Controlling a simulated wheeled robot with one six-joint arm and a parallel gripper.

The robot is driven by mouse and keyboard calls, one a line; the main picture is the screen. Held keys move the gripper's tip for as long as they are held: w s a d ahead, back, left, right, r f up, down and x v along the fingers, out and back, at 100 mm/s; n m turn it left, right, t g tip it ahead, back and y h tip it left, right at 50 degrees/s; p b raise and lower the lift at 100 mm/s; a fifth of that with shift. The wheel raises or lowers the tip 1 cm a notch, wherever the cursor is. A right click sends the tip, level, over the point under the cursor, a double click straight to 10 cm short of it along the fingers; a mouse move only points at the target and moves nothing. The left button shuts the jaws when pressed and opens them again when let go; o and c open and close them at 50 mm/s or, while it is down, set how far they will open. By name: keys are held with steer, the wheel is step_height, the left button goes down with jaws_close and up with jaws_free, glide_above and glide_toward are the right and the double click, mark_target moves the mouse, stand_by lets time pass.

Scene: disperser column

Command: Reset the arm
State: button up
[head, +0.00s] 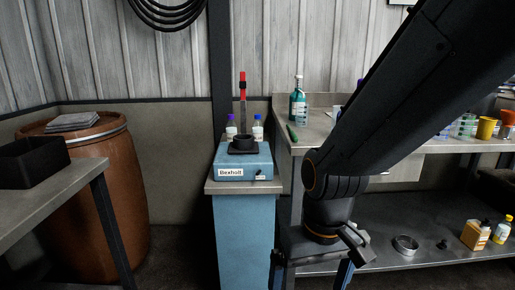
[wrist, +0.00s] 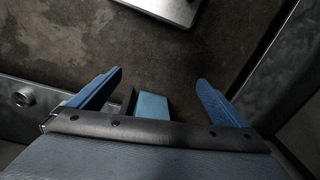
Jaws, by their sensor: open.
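My gripper (wrist: 159,75) is open in the wrist view, its two blue fingers spread wide with nothing held between them. It points down over a dark brown floor (wrist: 95,40). A small light blue patch (wrist: 153,106) shows between the finger bases; I cannot tell what it is. In the head view, my arm comes down from the upper right, and the gripper (head: 312,277) hangs low at the bottom edge, partly cut off. It is right of the blue pedestal and in front of the right-hand bench.
A blue Bexholt unit (head: 244,166) with a red-topped upright rod (head: 242,86) stands on the pedestal (head: 243,235). Two small bottles stand behind it. The right bench (head: 420,146) has a lower shelf (head: 440,253). A barrel (head: 125,185) and table (head: 60,180) are left.

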steer(key=s+d+r+m+p, duration=0.2)
steer(key=d+r+p, duration=0.7)
steer(key=r+p, duration=0.2)
steer(key=shift+d+m+h+p, duration=0.3)
steer(key=shift+p, duration=0.5)
steer(key=shift+s+r, duration=0.1)
